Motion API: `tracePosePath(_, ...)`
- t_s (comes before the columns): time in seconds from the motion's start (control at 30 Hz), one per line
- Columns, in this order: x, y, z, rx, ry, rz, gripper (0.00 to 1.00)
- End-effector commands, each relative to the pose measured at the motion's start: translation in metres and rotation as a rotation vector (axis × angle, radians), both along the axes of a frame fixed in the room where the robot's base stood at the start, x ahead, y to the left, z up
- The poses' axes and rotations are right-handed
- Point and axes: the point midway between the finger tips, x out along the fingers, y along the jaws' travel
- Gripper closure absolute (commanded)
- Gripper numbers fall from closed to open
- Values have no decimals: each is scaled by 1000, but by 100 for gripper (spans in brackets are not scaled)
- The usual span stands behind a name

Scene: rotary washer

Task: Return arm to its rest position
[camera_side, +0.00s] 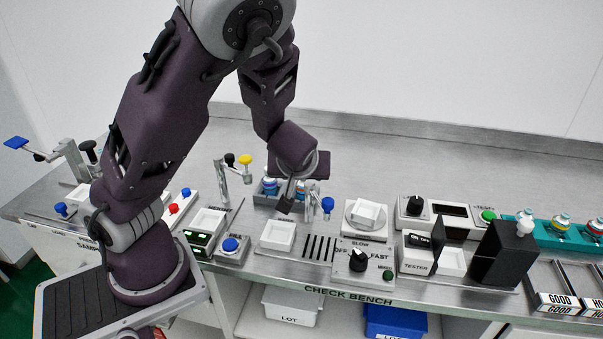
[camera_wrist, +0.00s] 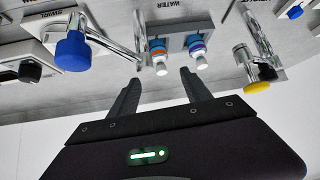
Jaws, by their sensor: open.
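My gripper (camera_side: 286,203) hangs from the bent arm over the back middle of the bench, in front of a small grey rack (camera_side: 263,198). In the wrist view my gripper (camera_wrist: 160,77) has its two dark fingers spread apart, with nothing between them. Beyond the fingertips, two bottles with blue and coloured bands (camera_wrist: 159,60) (camera_wrist: 197,55) stand in the rack (camera_wrist: 178,38). The fingers look clear of both bottles. In the side view the gripper partly hides the rack.
A blue-knobbed tap (camera_side: 327,205) and a yellow-knobbed tap (camera_side: 245,160) flank the rack. A black upright box (camera_side: 503,255) stands at right. The bench behind is clear.

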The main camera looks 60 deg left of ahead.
Motion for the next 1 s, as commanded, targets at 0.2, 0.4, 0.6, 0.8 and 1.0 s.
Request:
tracePosePath(0.2, -1, -1, 1, -1, 1, 1, 43)
tracePosePath(0.4, -4, -8, -1, -70, 18, -11, 43)
tracePosePath(0.6, -13, -58, 34, -400, 31, -188, 43)
tracePosePath(0.8, -100, -116, 119, -479, 137, -677, 43)
tracePosePath(1.0, -177, -118, 148, -204, 235, -912, 43)
